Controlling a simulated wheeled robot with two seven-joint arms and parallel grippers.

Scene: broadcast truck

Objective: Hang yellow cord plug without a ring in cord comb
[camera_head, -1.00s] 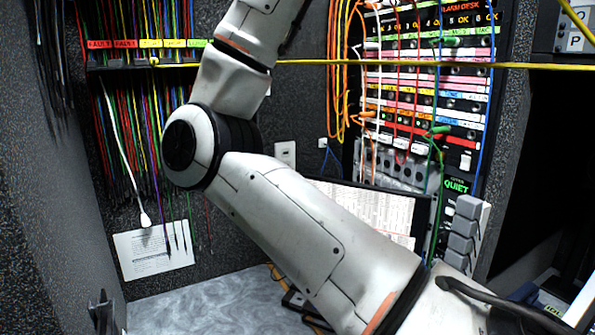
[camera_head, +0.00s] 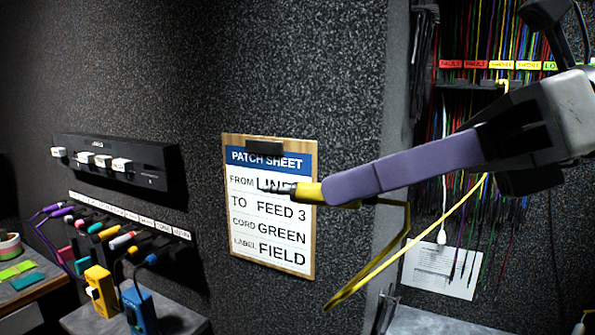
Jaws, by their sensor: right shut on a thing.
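My right gripper (camera_head: 345,192) reaches in from the right with long purple fingers. It is shut on a yellow plug (camera_head: 310,192), whose metal tip points left in front of the patch sheet. Its yellow cord (camera_head: 372,268) drops below the fingers, loops low and rises right behind the gripper. I see no ring on the visible part of the plug; the rest is hidden by the finger. The cord comb (camera_head: 470,86), a dark rail with red, yellow and green labels, is at the upper right, full of hanging cords, apart from the plug. My left gripper is out of view.
A patch sheet (camera_head: 270,246) hangs on the dark wall. At left are a wall panel (camera_head: 150,178), a row of coloured plugs (camera_head: 110,232), and yellow (camera_head: 101,295) and blue (camera_head: 141,310) boxes. A white-ended cord (camera_head: 442,236) hangs before a paper (camera_head: 440,270).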

